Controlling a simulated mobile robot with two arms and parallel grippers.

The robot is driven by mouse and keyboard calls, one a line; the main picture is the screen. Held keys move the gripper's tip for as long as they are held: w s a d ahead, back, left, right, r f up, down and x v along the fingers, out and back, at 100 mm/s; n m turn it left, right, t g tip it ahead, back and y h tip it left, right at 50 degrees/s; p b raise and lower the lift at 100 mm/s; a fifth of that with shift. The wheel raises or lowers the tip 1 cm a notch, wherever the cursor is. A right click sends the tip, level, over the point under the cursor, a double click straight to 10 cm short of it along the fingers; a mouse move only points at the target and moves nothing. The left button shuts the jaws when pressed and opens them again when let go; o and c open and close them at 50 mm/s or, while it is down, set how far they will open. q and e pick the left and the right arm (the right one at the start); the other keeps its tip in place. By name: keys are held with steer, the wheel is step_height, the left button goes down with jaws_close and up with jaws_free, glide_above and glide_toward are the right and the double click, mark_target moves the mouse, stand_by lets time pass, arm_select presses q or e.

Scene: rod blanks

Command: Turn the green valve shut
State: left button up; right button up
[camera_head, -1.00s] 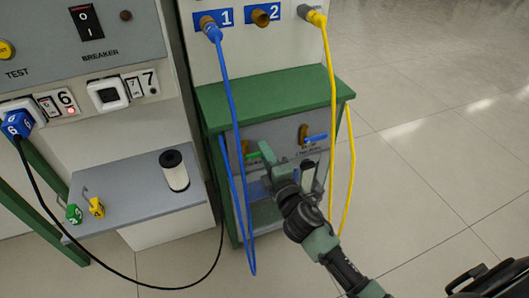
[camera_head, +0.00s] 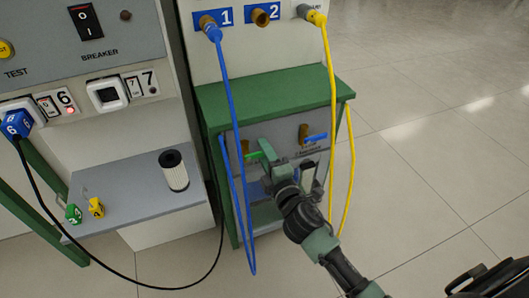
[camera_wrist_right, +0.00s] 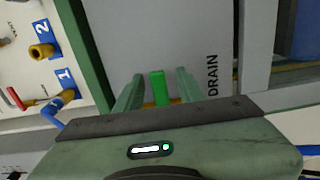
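The green valve handle (camera_head: 253,155) is a short bar on a brass valve at the front of the green-topped cabinet. In the right wrist view the handle (camera_wrist_right: 159,88) stands between the two fingers of my right gripper (camera_wrist_right: 158,82), with a visible gap on each side. In the head view my right gripper (camera_head: 284,160) is right in front of the cabinet, and its near finger and body hide part of the valve. The fingers are spread. How deep the handle sits between them is hard to tell. My left gripper is not in view.
A second valve with a blue handle (camera_head: 316,137) is to the right. A blue hose (camera_head: 233,110) and a yellow hose (camera_head: 333,100) hang in front of the cabinet (camera_head: 270,93). A grey shelf (camera_head: 135,190) at left holds a white cylinder (camera_head: 174,170) and small tags. Open floor lies right.

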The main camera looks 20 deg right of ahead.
steer(key=s, duration=0.7)
steer(key=shift+s, duration=0.35)
steer(key=shift+d, duration=0.1)
